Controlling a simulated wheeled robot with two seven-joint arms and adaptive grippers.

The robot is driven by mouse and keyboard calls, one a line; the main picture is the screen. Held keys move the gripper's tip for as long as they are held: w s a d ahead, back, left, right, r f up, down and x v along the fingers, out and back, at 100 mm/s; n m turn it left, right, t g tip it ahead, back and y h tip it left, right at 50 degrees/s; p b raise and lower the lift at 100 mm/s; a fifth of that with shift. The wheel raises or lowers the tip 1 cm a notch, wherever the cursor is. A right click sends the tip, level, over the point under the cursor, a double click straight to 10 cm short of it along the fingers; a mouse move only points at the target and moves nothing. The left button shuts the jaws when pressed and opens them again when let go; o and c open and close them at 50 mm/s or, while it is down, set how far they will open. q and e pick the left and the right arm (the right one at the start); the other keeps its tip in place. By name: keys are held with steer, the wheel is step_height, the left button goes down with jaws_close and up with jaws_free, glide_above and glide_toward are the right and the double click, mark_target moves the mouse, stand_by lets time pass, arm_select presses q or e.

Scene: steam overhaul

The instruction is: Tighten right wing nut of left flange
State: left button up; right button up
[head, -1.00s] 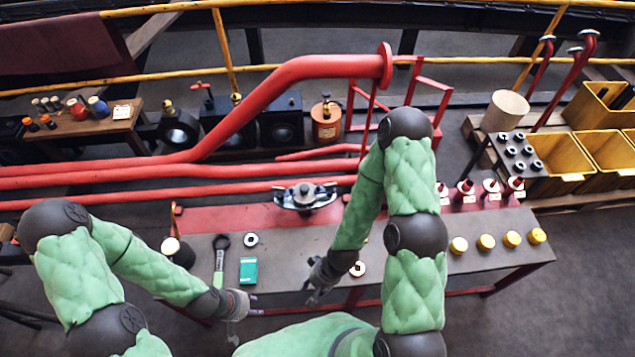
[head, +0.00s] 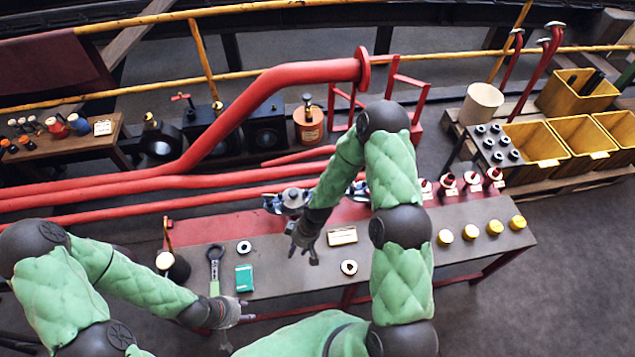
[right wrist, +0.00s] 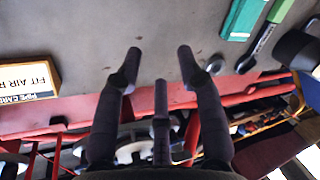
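The left flange (head: 290,199), a grey metal fitting with blue parts, sits at the back of the bench. A second, similar flange (head: 357,191) is partly hidden behind my right arm. The wing nuts are too small to make out. My right gripper (head: 304,252) is open and empty over the bench, just in front of the left flange. In the right wrist view its dark fingers (right wrist: 160,58) are spread, and grey metal parts (right wrist: 130,150) show behind them. My left gripper (head: 240,322) looks open and empty at the bench's front edge.
A wrench (head: 215,268), a green box (head: 244,278) and a white ring (head: 349,267) lie on the bench. A card sign (head: 342,236) stands right of my right gripper. Red pipes (head: 150,183) run behind. Several yellow-capped pieces (head: 470,232) line the right end.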

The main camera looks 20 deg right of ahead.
steer(key=w+d+r+n+h+p, duration=0.2)
steer(key=w+d+r+n+p, duration=0.1)
steer(key=w+d+r+n, duration=0.45)
steer(key=w+d+r+n+h+p, duration=0.2)
steer(key=w+d+r+n, duration=0.2)
steer(key=w+d+r, duration=0.5)
steer(key=f, duration=0.4)
steer(key=w+f, duration=0.1)
steer(key=f, duration=0.4)
steer(key=w+f+b, duration=0.1)
steer(key=f, duration=0.3)
steer(key=shift+a+f, duration=0.3)
steer(key=shift+s, duration=0.1)
jaws_close()
